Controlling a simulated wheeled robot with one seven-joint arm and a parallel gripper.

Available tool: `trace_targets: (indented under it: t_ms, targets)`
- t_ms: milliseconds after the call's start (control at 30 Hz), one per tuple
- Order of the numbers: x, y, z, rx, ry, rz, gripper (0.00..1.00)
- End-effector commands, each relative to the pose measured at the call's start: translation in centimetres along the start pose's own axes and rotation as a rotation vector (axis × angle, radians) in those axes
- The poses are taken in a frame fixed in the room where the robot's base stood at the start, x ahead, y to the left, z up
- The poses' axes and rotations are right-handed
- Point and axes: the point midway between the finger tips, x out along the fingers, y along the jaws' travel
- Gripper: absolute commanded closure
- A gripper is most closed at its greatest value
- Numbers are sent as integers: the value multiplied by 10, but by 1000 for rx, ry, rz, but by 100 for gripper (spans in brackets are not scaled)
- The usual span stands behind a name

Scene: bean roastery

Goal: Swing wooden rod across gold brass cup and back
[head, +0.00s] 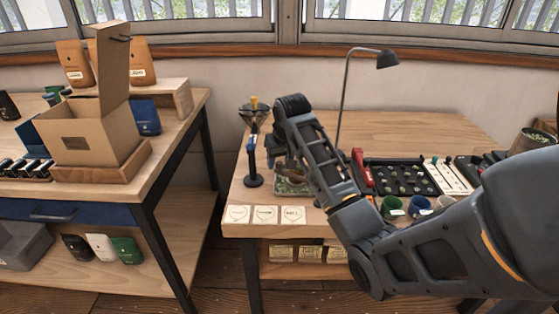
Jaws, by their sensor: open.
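My gripper (278,158) is small and mostly hidden behind my forearm in the head view. It points down over a green patterned board or tray (290,188) at the left of the right-hand table, and its jaws are open. A brownish, brass-coloured shape (294,166) shows between the gripper and my forearm; I cannot tell whether it is the gold brass cup or whether it touches my gripper. I cannot make out the wooden rod.
A black stand (253,178) with a funnel-like top stands close left of my gripper. Three white cards (265,214) lie at the front edge. A lamp (386,60) rises behind. A dark tray (402,178) and cups (392,206) are right of my forearm.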

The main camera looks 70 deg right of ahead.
Motion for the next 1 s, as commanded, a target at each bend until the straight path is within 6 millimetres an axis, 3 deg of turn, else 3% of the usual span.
trace_targets:
  t_ms: [300,800,1000]
  targets:
    - [3,0,0,0,1,0,53]
    - [2,0,0,0,1,0,100]
    - [2,0,0,0,1,0,100]
